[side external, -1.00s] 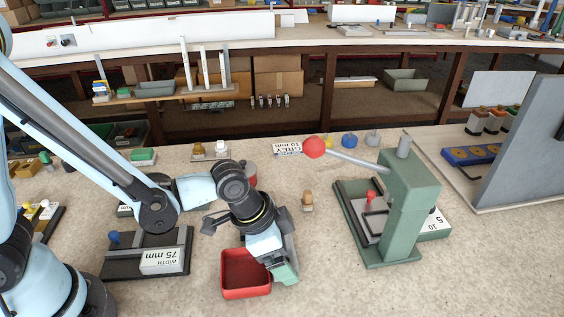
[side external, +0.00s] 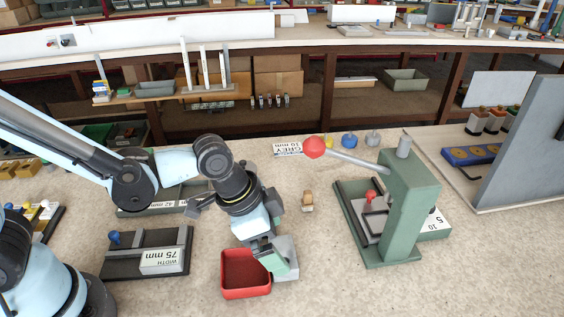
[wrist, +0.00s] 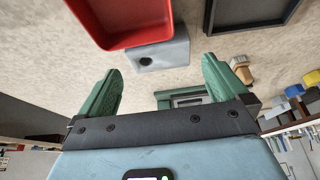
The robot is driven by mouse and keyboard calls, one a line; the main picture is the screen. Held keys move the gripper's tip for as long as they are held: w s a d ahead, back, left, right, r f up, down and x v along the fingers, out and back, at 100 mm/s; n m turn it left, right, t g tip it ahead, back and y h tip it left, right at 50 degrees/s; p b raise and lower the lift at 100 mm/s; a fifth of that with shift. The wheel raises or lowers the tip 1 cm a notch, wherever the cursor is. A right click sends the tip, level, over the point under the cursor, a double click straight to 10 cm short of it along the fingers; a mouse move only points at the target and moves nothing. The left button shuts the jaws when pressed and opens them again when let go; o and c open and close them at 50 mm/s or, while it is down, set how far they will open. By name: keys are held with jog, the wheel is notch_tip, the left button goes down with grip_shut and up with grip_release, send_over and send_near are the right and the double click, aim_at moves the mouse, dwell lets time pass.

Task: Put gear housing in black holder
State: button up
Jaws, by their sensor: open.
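A grey block with a dark round hole (wrist: 165,54), which looks like the gear housing, stands on the bench beside the red tray. It also shows in the side external view (side external: 288,249), partly hidden behind my gripper. My gripper (wrist: 161,76) is open, its two green fingers apart with nothing held between them. In the wrist view the block appears just beyond the fingertips; contact cannot be told. My gripper (side external: 273,261) is at the red tray's right edge in the side external view. A black-rimmed tray (wrist: 252,26), perhaps the black holder, is cut off at the top right.
The red tray (side external: 245,287) is close beside my gripper. A green press (side external: 408,205) with a red-knobbed lever stands to the right. A small brown piece (side external: 307,202) stands behind my gripper. A dark 75 mm fixture (side external: 125,267) lies left. The front right bench is clear.

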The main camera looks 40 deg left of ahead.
jog(key=shift+v, duration=3.6)
jog(key=a+r+n+t+y, duration=0.2)
jog(key=a+n, duration=0.7)
jog(key=a, duration=0.8)
jog(key=shift+t+y, duration=0.6)
jog(key=shift+t, duration=0.4)
jog(key=shift+r, duration=0.15)
jog(key=m+g+h, duration=0.3)
jog(key=m+g, duration=0.1)
jog(key=m, duration=0.5)
send_near(280, 251)
jog(key=x, duration=0.3)
jog(key=shift+w+d, duration=0.15)
jog(key=shift+d, duration=0.05)
jog(key=shift+x, duration=3.1)
jog(key=shift+s, duration=0.25)
